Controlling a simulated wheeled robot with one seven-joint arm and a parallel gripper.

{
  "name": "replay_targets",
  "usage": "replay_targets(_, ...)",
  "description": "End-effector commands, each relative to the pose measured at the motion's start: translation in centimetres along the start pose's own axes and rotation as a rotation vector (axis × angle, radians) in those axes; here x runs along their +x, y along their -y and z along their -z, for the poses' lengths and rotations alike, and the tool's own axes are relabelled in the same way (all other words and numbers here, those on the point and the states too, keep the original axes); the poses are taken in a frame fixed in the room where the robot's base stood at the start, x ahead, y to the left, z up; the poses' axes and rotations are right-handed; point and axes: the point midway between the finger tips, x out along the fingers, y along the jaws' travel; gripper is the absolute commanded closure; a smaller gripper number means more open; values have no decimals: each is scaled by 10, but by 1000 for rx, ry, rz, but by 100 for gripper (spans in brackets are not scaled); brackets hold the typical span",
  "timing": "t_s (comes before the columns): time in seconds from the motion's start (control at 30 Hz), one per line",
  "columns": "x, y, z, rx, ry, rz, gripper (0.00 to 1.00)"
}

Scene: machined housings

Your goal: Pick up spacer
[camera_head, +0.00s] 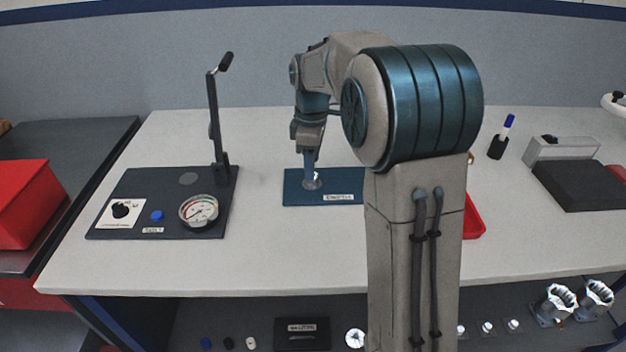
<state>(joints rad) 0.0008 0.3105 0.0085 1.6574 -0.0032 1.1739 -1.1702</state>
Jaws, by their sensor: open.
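A small shiny metal part (313,183), which looks like the spacer, sits on the blue mat (295,195) in the middle of the bench. My gripper (310,176) points down right at this part, with its fingertips over or around it. The jaws are open, but the gap between the fingers is too small to see here. I cannot tell whether the fingers touch the part. The gripper hides some of the part, and my arm hides the right side of the mat.
A dark test panel (160,230) with a gauge (198,211) and an upright lever (215,120) stands left of the mat. A red tray (473,218) lies partly behind my arm. A grey-black device (575,180) stands at the right. Housings (555,303) sit on the shelf below.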

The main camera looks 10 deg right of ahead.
Motion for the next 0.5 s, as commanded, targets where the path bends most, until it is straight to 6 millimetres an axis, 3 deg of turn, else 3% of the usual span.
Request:
replay_targets(0.2, 29, -1, -2, 0, 0, 1, 48)
replay_targets(0.47, 32, -1, -2, 0, 0, 0, 48)
replay_targets(0.5, 32, -1, -2, 0, 0, 0, 53)
